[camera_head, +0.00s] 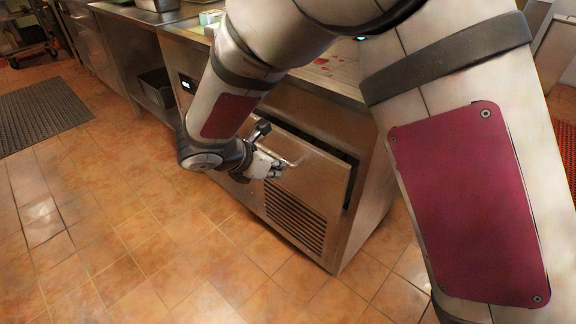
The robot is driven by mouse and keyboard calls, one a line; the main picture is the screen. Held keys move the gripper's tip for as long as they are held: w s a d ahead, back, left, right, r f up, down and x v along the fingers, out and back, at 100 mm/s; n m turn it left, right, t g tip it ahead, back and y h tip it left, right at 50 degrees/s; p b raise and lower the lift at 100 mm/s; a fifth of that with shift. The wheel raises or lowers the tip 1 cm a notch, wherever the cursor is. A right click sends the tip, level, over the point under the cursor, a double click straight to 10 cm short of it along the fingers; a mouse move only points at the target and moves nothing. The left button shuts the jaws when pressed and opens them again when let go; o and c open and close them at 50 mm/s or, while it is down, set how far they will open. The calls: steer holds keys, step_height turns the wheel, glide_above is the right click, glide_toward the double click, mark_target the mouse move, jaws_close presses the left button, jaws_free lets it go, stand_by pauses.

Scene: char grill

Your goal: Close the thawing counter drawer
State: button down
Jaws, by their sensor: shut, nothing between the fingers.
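The thawing counter (362,205) is a steel cabinet in the middle of the head view. Its drawer (315,172) is slightly open, with a dark gap along its top and right edges. I cannot tell whether the fingertips touch the drawer front. My arm hides the left part of the counter front.
A steel counter with an open shelf holding a dark container (157,87) stands to the left. A dark floor mat (43,115) lies at the far left. The tiled floor (130,225) in front is clear. Red pieces (328,66) lie on the countertop.

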mark_target(312, 154)
steer(key=shift+w+d+f+b, duration=0.45)
steer(key=shift+w+d+f, duration=0.55)
steer(key=shift+w, duration=0.3)
steer(key=shift+w+d+f+b, duration=0.45)
steer(key=shift+w+d+f, duration=0.5)
steer(key=shift+w, duration=0.3)
steer(key=shift+w+d+f+b, duration=0.45)
steer(key=shift+w+d+f, duration=0.55)
steer(key=shift+w, duration=0.3)
steer(key=shift+w+d+r, duration=0.1)
steer(key=shift+w+d, duration=0.75)
steer(key=shift+w, duration=0.2)
steer(key=shift+w+d, duration=0.8)
steer(key=shift+w, duration=0.2)
